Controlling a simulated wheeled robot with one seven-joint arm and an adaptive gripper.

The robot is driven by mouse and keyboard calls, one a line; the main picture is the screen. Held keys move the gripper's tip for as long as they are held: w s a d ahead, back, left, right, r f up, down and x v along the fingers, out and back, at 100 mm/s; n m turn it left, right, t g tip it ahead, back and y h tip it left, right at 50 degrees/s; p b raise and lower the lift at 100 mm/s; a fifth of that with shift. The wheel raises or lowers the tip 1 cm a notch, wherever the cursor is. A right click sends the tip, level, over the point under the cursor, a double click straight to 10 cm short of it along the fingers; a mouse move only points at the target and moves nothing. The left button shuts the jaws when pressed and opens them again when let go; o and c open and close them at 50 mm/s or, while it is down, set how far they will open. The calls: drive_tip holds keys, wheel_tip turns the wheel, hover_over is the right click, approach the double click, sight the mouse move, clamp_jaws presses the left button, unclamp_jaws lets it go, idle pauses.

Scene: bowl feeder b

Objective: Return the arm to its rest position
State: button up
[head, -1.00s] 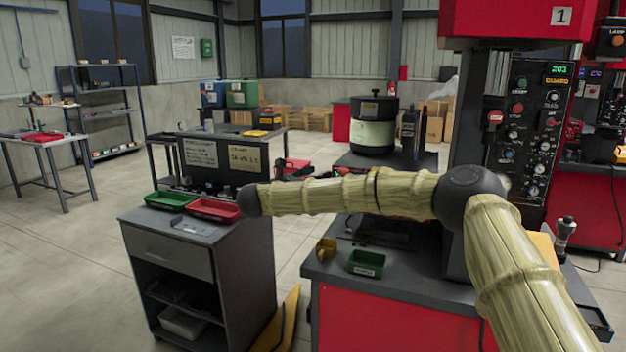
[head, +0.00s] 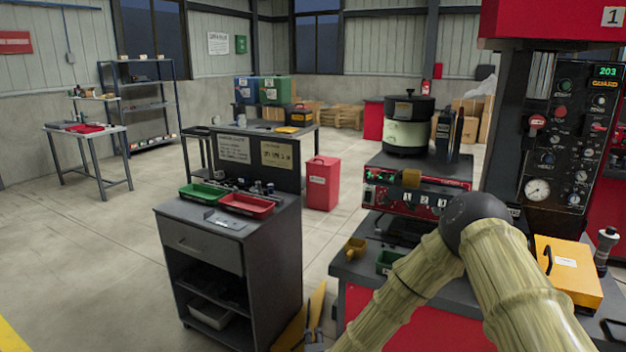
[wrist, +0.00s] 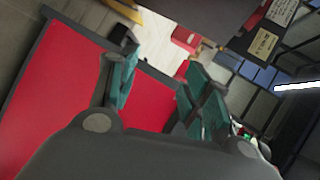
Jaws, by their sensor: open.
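My arm shows in the head view, folded at a dark joint at right, with its forearm slanting down to the bottom edge. My gripper (wrist: 160,95) shows in the wrist view with two teal-padded fingers held apart. It is open, and nothing is between the fingers. Behind them in that view is the red front of the machine bench (wrist: 60,90). In the head view my gripper is hardly visible, at or below the bottom edge.
A dark cabinet (head: 185,237) with a green tray (head: 203,193) and a red tray (head: 246,204) stands left of centre. A red bin (head: 322,184) stands on the floor.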

drive_tip(key=s+d+f+n+g, duration=0.25)
drive_tip(key=s+f, duration=0.25)
drive_tip(key=s, duration=0.3)
drive_tip(key=s+d+f+n+g+y, duration=0.15)
drive_tip(key=s+d+f+n, duration=0.25)
drive_tip(key=s, duration=0.4)
drive_tip(key=s+d+f+n+g+h, duration=0.1)
drive_tip(key=s+d+f+n+g, duration=0.3)
drive_tip(key=s, duration=0.5)
drive_tip(key=s+d+n+g, duration=0.1)
drive_tip(key=s+d, duration=0.3)
drive_tip(key=s, duration=0.3)
drive_tip(key=s+d+n+g, duration=0.2)
drive_tip(key=s+d, duration=0.1)
drive_tip(key=s, duration=0.5)
drive_tip(key=s+d+n+g+h, duration=0.1)
drive_tip(key=s+d+n+g, duration=0.1)
drive_tip(key=s+d, duration=0.2)
drive_tip(key=s, duration=0.3)
drive_tip(key=shift+s+d+f+p, duration=0.25)
drive_tip(key=shift+d+f+p, duration=0.1)
drive_tip(key=shift+f+p, duration=0.05)
